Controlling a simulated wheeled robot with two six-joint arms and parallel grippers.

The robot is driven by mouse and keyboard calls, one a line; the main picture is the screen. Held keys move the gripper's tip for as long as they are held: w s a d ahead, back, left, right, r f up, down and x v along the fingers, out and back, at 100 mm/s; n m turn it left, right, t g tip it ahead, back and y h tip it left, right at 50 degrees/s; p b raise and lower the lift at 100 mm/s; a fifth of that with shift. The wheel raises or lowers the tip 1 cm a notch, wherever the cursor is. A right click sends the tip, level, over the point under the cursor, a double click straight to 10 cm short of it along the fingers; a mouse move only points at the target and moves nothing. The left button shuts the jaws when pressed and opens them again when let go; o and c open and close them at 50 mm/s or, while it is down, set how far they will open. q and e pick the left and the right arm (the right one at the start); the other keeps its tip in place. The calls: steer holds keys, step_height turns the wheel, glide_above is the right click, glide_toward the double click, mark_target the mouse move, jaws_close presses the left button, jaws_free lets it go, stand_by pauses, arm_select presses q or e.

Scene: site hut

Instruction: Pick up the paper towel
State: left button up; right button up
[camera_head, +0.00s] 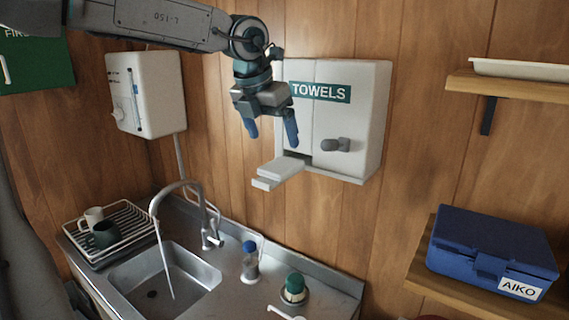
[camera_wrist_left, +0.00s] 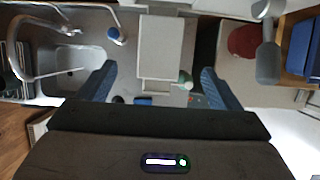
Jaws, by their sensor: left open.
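The paper towel (camera_head: 282,167) is a white folded sheet sticking out of the white towel dispenser (camera_head: 358,95) on the wooden wall, above its small tray lip (camera_head: 265,184). In the left wrist view the paper towel (camera_wrist_left: 160,45) is a pale rectangle ahead of and between the fingers. My left gripper (camera_head: 271,131) is open, with blue fingers pointing down above and in front of the towel. Its fingers (camera_wrist_left: 158,75) are apart with nothing gripped between them. My right gripper is not in view.
A grey knob (camera_head: 336,145) sticks out of the dispenser's front, right of the towel. Below are a steel sink (camera_head: 195,285) with a tap (camera_head: 183,187), a bottle (camera_head: 250,262) and a green-topped jar (camera_head: 293,288). A blue box (camera_head: 490,250) sits on the right shelf.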

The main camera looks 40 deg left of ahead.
mark_target(280, 165)
arm_select(q)
steer(key=shift+x, duration=0.9)
steer(key=shift+w+a+f+p, duration=0.1)
steer(key=shift+w+f+p, duration=0.05)
steer(key=shift+f+p, duration=0.2)
steer(key=p+x, duration=0.2)
steer(key=x, duration=0.2)
steer(key=shift+f+p, duration=0.15)
steer(key=shift+p, duration=0.25)
steer(key=shift+f, duration=0.4)
steer(key=c, duration=1)
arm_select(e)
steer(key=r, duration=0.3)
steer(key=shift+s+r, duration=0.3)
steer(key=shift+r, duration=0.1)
